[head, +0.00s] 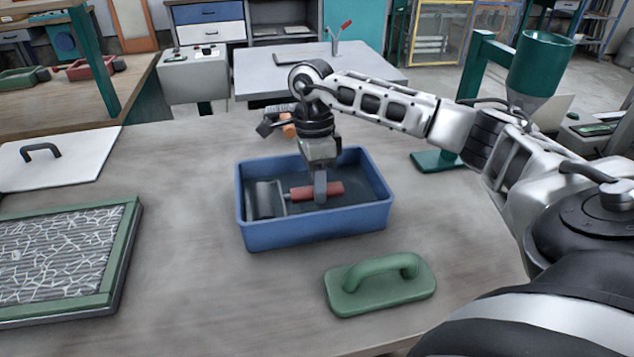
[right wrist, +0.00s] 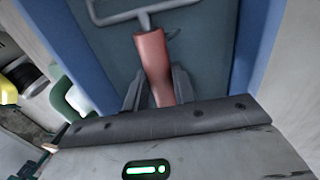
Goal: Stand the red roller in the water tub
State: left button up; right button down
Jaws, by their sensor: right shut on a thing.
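The blue water tub (head: 315,232) stands on the table in front of me, its inside dark. The roller (head: 318,190) has a red handle, a thin metal frame and a dark grey head (head: 264,200). It lies roughly level within the tub's walls, head to the left, handle to the right. I cannot tell whether it touches the floor of the tub. My right gripper (head: 321,188) reaches down from above and is shut on the red handle. In the right wrist view the handle (right wrist: 152,62) runs between the two fingers, with the wire frame beyond. My left gripper is out of view.
A green float with an arched handle (head: 378,285) lies in front of the tub at the right. A green-framed tray with white fibres (head: 125,235) is at the left. A white board with a dark handle (head: 60,160) lies behind it. A green hopper stand (head: 440,161) is behind right.

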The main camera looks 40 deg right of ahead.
jog(key=c, duration=1.1)
grip_release()
jog(key=shift+c, duration=0.2)
jog(key=p+v, duration=0.1)
jog(key=v, duration=1.1)
jog(key=shift+s+a, duration=0.1)
